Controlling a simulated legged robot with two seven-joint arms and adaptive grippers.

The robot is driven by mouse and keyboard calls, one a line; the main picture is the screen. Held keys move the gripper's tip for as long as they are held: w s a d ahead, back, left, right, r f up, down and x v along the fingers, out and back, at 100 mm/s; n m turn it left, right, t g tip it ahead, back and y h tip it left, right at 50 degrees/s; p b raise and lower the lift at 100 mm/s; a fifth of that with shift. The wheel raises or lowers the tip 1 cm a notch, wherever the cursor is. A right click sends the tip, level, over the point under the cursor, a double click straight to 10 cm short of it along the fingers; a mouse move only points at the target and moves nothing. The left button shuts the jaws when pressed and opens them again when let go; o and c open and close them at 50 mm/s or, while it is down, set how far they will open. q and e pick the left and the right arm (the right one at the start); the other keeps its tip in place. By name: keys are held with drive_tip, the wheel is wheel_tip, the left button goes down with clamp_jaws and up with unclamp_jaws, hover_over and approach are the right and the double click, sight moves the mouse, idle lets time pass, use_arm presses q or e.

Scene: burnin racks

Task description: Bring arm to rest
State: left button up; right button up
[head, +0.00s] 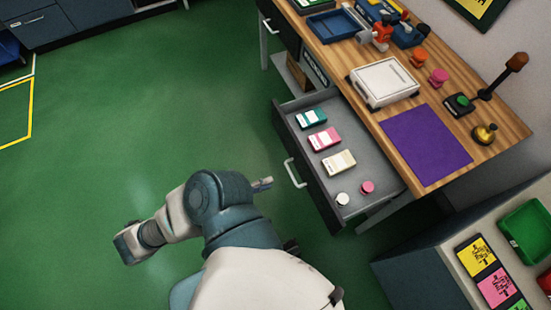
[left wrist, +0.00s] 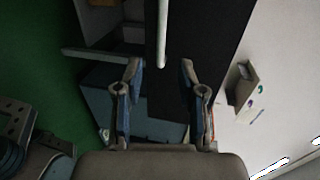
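My left arm fills the lower middle of the head view. Small fingertips (head: 262,184) of my left gripper show past its blue-grey joint, left of the drawer handle (head: 294,173). The rest of the gripper is hidden behind the arm. In the left wrist view the left gripper (left wrist: 160,68) is open, its two fingers apart with nothing between them. The pale handle bar (left wrist: 162,35) lies ahead of the fingers, seemingly apart from them. My right gripper is not in view.
The open drawer (head: 335,215) holds several small boxes and two small round items. The wooden desk (head: 495,110) carries a white case (head: 384,83), a purple mat (head: 426,145) and tools. A grey cabinet (head: 405,275) stands at lower right. Green floor (head: 130,130) at left is clear.

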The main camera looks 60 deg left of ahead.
use_arm(q)
drive_tip(key=shift+s, duration=0.25)
drive_tip(key=shift+a, duration=0.1)
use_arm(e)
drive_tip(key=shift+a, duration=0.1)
use_arm(q)
drive_tip(key=w+d+f+n+g+y+p, duration=0.1)
drive_tip(key=d+f+n+g+p, duration=0.1)
drive_tip(key=d+f+n+g, duration=0.35)
drive_tip(key=w+d+f+n+g+y+p, duration=0.1)
drive_tip(key=w+d+f+n+g+y, duration=0.1)
drive_tip(key=f+n, duration=0.55)
drive_tip(key=s+d+f+n+g+h+p, duration=0.1)
drive_tip(key=s+d+f+n+g, duration=0.1)
drive_tip(key=d, duration=0.3)
drive_tip(key=s+d+f+n+g+p, duration=0.1)
drive_tip(key=s+d+f+g, duration=0.1)
drive_tip(key=d+f+g, duration=0.2)
drive_tip(key=shift+s+d+n+h, duration=0.35)
drive_tip(key=shift+d+n+h, duration=0.05)
drive_tip(key=shift+d, duration=0.15)
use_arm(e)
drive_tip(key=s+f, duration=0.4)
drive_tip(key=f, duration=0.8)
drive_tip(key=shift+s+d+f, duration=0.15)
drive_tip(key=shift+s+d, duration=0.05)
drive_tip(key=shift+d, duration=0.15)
